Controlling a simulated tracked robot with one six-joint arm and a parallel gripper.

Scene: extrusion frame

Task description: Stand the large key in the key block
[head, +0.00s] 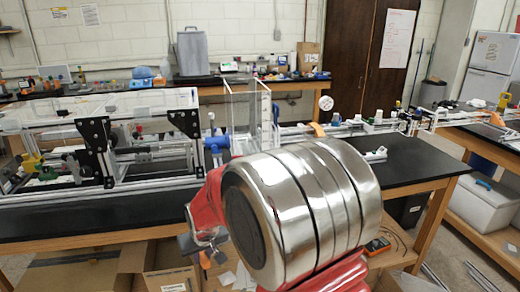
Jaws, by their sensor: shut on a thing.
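My arm fills the middle foreground, with a big chrome joint and red links. What shows of my gripper (202,245) is small and dark, at the left of the chrome joint and partly behind it. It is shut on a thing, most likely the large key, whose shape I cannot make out. My gripper appears in front of the black bench's front edge. I cannot pick out the key block; it may be hidden behind my arm or too small to tell.
A black bench (100,216) crosses the view, with an extrusion frame (130,150) and black brackets on its left. A clear upright panel (240,115) stands behind my arm. The bench top (420,172) is mostly bare at the right. Cardboard boxes (85,275) lie below.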

